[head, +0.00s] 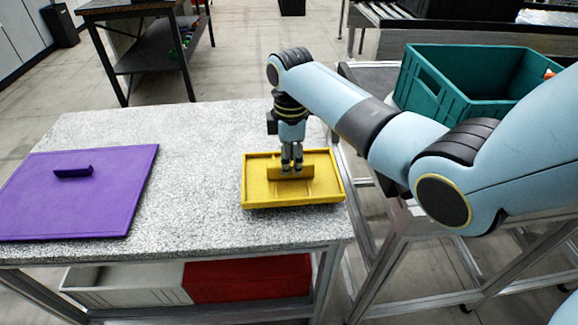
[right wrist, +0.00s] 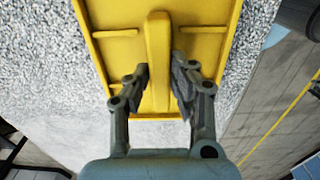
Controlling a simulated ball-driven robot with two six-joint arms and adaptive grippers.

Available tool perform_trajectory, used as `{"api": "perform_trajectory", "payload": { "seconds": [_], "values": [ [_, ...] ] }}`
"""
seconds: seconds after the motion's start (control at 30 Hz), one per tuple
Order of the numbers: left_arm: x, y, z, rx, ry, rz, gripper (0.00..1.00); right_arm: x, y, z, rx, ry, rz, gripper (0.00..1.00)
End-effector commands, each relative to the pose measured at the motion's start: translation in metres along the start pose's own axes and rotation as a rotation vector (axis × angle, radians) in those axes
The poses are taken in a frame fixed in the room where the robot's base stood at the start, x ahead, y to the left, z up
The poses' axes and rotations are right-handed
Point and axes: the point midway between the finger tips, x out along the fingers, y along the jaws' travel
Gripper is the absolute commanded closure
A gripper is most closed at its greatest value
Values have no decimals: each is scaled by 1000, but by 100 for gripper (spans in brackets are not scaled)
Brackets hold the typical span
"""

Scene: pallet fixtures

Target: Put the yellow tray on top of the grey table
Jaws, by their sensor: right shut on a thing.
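The yellow tray (head: 262,199) is at the right end of the grey speckled table (head: 190,125), on or just above its top; I cannot tell if it touches. It looks level, with its right end near the table's right edge. My right gripper (head: 291,170) points down at the tray's middle, its fingers on either side of the upright handle. In the right wrist view the fingers of the right gripper (right wrist: 160,78) flank the handle of the yellow tray (right wrist: 118,62). My left gripper does not show.
A purple panel with a handle (head: 100,205) lies on the table's left part. A white bin (head: 130,285) and a red bin (head: 245,280) sit on the shelf below. A teal crate (head: 450,100) stands on a rack at the right. The table's middle is clear.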

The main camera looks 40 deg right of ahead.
Motion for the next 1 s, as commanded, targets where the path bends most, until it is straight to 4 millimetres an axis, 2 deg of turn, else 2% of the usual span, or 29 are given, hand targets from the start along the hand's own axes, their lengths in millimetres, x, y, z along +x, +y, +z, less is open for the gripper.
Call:
{"api": "perform_trajectory", "payload": {
  "seconds": [0.13, 0.5, 0.53, 0.7, 1.0],
  "values": [
    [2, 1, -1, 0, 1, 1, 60, 19, 0, 0, 0, 0, 0, 100],
    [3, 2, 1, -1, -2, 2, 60, 23, 0, 0, 0, 0, 0, 100],
    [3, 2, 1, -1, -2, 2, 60, 24, 0, 0, 0, 0, -1, 77],
    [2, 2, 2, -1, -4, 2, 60, 23, 0, 0, 0, 0, 0, 55],
    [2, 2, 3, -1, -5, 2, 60, 21, 0, 0, 0, 0, 0, 55]
  ]
}}
